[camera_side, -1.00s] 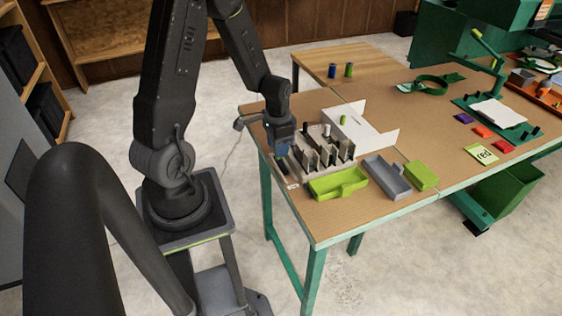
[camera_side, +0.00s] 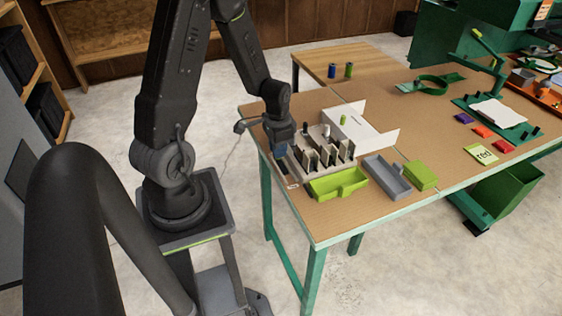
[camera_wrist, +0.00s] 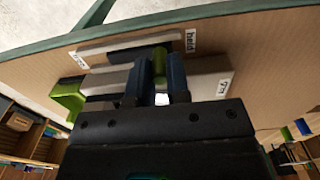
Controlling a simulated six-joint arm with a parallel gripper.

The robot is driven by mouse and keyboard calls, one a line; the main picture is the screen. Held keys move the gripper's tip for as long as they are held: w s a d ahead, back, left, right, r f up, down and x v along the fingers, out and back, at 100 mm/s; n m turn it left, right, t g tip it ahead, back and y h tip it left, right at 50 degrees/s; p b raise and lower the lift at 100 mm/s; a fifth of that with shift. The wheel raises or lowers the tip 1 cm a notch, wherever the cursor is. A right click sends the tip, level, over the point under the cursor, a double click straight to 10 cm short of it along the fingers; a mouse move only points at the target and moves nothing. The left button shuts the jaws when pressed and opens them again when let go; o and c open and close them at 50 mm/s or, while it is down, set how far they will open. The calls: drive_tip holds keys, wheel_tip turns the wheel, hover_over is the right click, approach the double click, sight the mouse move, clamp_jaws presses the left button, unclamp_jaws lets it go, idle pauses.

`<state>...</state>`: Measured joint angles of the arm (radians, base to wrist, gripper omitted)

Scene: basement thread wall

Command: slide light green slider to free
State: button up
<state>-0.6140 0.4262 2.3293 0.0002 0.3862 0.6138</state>
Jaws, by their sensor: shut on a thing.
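The light green slider (camera_wrist: 160,60) stands between the two dark blue fingers of my gripper (camera_wrist: 161,78) in the wrist view. My gripper is shut on it. The slider sits at a dark slot in a pale plate (camera_wrist: 125,43), nearer the end labelled "held" (camera_wrist: 190,40). A second label (camera_wrist: 79,60) is at the slot's other end, too blurred to read surely. In the side view my gripper (camera_side: 281,152) is low at the table's left edge; the slider is hidden there.
A rack with upright dividers (camera_side: 325,152) stands close to the right of my gripper. A lime tray (camera_side: 338,184), a grey tray (camera_side: 387,177) and a lime box (camera_side: 421,175) are farther right.

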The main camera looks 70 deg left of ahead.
sight(282, 165)
drive_tip(key=shift+d, duration=1.5)
drive_tip(key=o, duration=0.8)
drive_tip(key=shift+r, duration=3)
